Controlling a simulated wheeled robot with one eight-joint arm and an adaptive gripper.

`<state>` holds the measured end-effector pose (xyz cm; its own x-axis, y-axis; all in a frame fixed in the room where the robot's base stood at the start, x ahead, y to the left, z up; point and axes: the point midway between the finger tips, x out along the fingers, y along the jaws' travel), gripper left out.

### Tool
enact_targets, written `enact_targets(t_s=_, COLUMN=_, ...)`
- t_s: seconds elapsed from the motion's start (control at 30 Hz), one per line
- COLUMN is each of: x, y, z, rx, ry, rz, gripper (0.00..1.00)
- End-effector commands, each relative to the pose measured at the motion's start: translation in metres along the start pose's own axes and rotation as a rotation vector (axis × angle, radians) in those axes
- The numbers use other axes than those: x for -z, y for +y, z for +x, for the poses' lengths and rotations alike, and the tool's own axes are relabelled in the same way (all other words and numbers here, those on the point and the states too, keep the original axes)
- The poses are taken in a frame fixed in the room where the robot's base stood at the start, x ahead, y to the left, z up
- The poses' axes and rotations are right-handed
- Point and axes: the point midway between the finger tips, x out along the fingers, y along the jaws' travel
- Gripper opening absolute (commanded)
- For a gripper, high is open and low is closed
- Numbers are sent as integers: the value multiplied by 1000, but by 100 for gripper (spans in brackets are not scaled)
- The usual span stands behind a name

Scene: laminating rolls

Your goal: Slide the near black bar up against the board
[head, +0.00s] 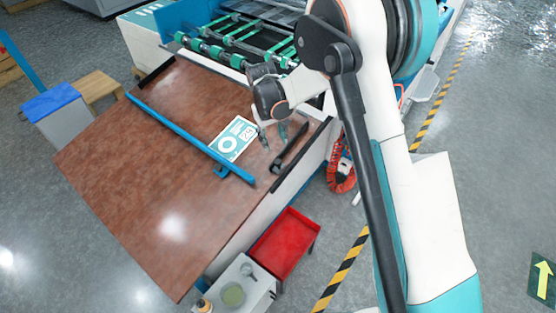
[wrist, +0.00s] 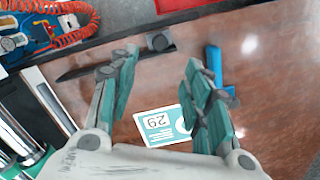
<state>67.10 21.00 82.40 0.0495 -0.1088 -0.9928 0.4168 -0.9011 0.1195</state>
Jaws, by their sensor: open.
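The near black bar (head: 291,148) lies on the brown tabletop (head: 130,180), close to its right edge. My gripper (head: 273,137) is open and empty between board and bar. In the wrist view the knob appears just beyond the gap between its fingertips (wrist: 162,60); contact cannot be told.
A long blue bar (head: 185,135) with a blue handle crosses the tabletop left of the board. A black strip (head: 303,156) lines the near edge; another black bar (head: 155,73) lies at the far edge. Green rollers (head: 232,35) stand behind. A red tray (head: 283,245) sits below the edge.

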Motion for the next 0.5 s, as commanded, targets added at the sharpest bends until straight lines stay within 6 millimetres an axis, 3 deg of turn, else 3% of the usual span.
enact_targets(t_s=0.5, x=0, y=0, z=99, rx=1, ry=1, rz=2, gripper=45)
